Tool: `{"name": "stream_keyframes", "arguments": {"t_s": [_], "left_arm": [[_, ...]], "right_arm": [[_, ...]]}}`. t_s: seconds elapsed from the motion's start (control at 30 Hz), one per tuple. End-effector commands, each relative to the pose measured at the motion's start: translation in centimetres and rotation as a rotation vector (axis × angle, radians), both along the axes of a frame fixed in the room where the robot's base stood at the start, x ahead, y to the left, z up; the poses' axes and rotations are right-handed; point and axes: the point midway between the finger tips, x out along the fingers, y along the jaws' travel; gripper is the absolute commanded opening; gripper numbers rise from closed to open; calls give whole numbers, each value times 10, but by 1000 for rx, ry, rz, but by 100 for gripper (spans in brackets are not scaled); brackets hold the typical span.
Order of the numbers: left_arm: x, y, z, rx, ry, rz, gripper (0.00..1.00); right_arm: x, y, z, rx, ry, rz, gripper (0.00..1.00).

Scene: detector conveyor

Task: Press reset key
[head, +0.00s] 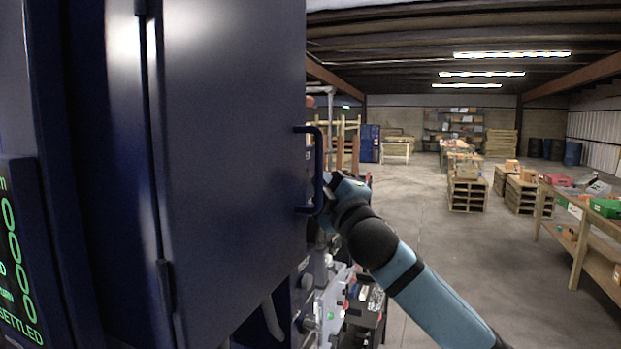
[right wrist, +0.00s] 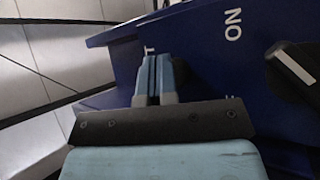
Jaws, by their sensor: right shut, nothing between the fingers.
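My right gripper (right wrist: 157,62) is shut and empty in the right wrist view, its fingertips over a dark blue panel (right wrist: 205,65). A white letter T, apparently the end of a label, shows at the fingertips. The reset key itself is not visible; the fingers may hide it. I cannot tell whether the fingertips touch the panel. In the head view my right arm reaches in from the lower right, and its gripper is hidden behind the blue cabinet door (head: 230,150) and its handle (head: 318,170). My left gripper is in neither view.
A black rotary knob (right wrist: 295,65) with a white mark sits right of the fingers, near the word ON. A display (head: 18,260) with green zeros and SETTLED is at far left. Open concrete floor (head: 420,240) lies right, with pallets (head: 467,192) and a workbench (head: 585,225) beyond.

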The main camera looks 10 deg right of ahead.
Motion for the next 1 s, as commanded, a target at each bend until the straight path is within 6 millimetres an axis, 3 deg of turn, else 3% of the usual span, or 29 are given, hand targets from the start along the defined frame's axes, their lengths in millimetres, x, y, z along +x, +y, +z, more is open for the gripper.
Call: {"name": "stream_keyframes", "arguments": {"t_s": [0.53,1.0], "left_arm": [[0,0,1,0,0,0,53],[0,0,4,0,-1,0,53]], "right_arm": [[1,2,0,0,0,1,0],[-9,-13,0,0,0,0,0]]}}
